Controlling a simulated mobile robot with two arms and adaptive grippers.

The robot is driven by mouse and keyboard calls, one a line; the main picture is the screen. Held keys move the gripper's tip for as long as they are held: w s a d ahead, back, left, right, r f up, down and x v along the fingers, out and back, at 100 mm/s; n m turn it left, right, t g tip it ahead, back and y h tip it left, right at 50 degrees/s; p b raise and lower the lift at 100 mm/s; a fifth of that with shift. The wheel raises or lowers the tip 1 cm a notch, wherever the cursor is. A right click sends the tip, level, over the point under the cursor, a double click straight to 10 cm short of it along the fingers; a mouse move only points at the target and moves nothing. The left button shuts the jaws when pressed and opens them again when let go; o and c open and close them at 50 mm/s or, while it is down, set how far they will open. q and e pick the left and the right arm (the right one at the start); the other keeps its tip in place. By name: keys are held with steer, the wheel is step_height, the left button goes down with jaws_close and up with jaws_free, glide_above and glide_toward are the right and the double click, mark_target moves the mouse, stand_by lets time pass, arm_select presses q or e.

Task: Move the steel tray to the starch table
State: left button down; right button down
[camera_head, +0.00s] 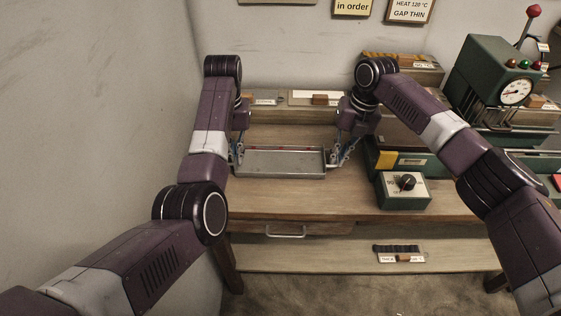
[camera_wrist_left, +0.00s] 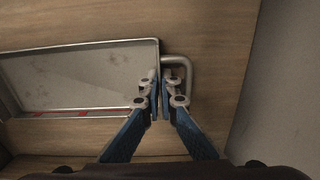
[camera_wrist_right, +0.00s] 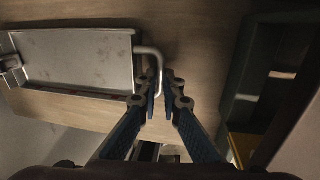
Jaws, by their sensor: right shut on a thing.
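The shallow grey steel tray (camera_head: 281,163) is on or just above the wooden table at the left, with a handle loop at each end. My left gripper (camera_head: 238,163) is at its left end. In the left wrist view, that gripper's fingers (camera_wrist_left: 160,78) are nearly together between the tray wall and the bar of the left handle (camera_wrist_left: 188,75), with the bar beside them. My right gripper (camera_head: 337,164) is at the right end. In the right wrist view, its fingers (camera_wrist_right: 160,78) are shut on the right handle (camera_wrist_right: 152,53). I cannot tell whether the tray touches the table.
A green box with a black knob (camera_head: 404,190) stands right of the tray, near the front edge. A green machine with a dial (camera_head: 500,85) stands at the back right. A wall is close on the left. A lower shelf (camera_head: 320,255) runs below the table.

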arm_select(q)
steer(key=shift+r, duration=0.2)
arm_select(e)
steer(key=shift+r, duration=0.2)
